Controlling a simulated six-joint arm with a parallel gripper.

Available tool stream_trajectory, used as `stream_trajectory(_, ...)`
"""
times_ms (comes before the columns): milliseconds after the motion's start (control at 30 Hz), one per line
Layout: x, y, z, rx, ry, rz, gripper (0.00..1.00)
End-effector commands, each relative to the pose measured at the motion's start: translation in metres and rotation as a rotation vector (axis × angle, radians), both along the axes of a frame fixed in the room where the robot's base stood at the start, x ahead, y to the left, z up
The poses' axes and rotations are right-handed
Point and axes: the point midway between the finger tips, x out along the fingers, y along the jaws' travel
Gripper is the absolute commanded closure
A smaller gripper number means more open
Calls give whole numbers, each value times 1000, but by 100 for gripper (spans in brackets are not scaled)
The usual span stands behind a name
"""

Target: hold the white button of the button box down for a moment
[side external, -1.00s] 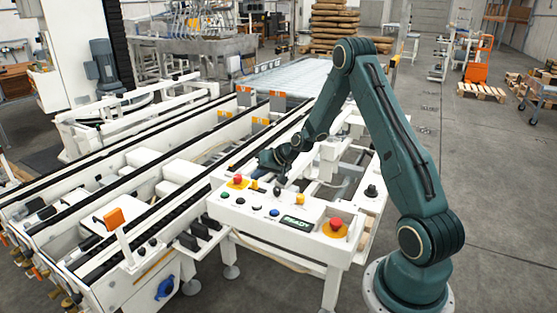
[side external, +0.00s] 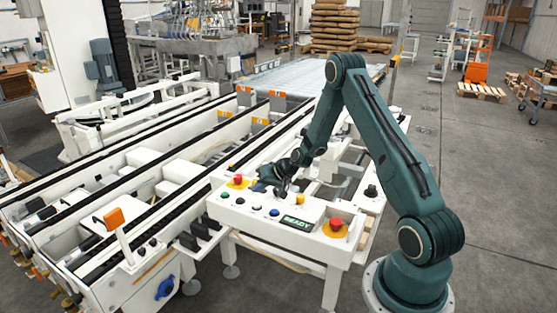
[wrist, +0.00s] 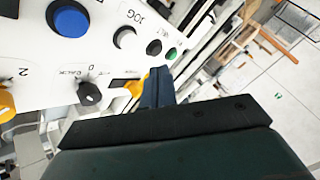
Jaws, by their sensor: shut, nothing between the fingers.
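The white button box (side external: 268,232) stands in front of my arm, its panel facing up. The white button (wrist: 125,38) sits beside the JOG label in the wrist view, between the blue button (wrist: 70,20) and a black button (wrist: 155,46). In the side external view it is a small pale spot (side external: 257,208) left of the blue button. My gripper (wrist: 160,72) is shut and empty, its fingertips below and right of the white button in the wrist view. It also shows over the rear part of the panel (side external: 284,191). The white button is uncovered.
A green button (wrist: 172,53) lies past the black one. A black selector knob (wrist: 90,93) and a yellow control (wrist: 5,105) are nearer the wrist. Red emergency buttons stand at the panel's right (side external: 336,224) and left (side external: 238,180). Conveyor rails lie left of the box.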

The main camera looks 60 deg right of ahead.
Motion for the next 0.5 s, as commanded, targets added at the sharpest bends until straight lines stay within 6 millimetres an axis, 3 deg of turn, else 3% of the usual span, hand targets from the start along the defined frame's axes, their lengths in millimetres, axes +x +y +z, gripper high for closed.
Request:
stream_trajectory(200,0,0,-22,0,1,1,100)
stream_trajectory(500,0,0,-36,-1,0,-1,100)
